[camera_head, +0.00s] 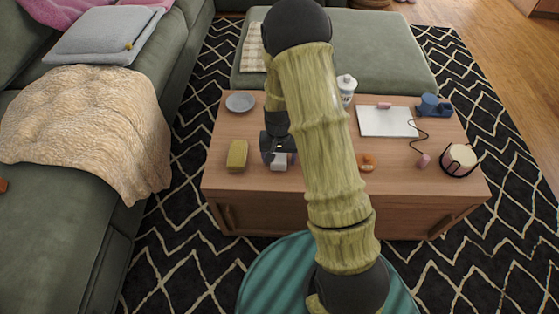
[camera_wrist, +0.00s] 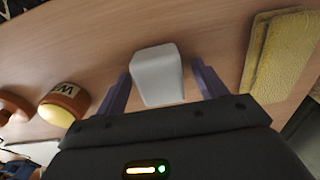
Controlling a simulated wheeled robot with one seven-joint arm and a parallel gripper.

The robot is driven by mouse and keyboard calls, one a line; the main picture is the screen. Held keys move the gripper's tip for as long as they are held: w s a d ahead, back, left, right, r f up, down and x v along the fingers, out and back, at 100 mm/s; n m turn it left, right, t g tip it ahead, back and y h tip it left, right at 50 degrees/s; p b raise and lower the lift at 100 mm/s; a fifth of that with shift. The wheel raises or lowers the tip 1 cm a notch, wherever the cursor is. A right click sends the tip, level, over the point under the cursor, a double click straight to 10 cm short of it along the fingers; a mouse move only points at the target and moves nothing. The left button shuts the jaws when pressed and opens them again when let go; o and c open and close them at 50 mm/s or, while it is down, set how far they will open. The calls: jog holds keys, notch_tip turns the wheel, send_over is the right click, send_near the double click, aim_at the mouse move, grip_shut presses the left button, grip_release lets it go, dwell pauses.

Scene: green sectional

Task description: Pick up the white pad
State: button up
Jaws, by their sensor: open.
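The white pad (camera_wrist: 157,78) is a small pale block with rounded edges on the wooden table. In the wrist view it sits between the two purple fingers of my gripper (camera_wrist: 158,88), which are spread apart, with a small gap showing at the right finger. In the head view the white pad (camera_head: 279,162) shows just below my gripper (camera_head: 279,155), partly hidden by it. My gripper is open and down at the table top. I cannot tell whether the left finger touches the pad.
The coffee table (camera_head: 240,187) also holds a yellow sponge-like block (camera_head: 237,154) left of the pad, a grey dish (camera_head: 240,102), an orange item (camera_head: 367,162), a white bottle (camera_head: 346,88), a notebook (camera_head: 386,121), a blue object (camera_head: 433,106) and a round pink-topped container (camera_head: 458,159). A green sofa (camera_head: 45,215) stands left.

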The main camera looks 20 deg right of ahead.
aim_at(279, 156)
jog(key=shift+s, duration=0.1)
jog(key=c, duration=1.1)
notch_tip(279, 156, up, 10)
jog(key=p, duration=0.4)
jog(key=shift+c, duration=0.2)
jog(key=o, duration=0.3)
jog(key=shift+c, duration=0.6)
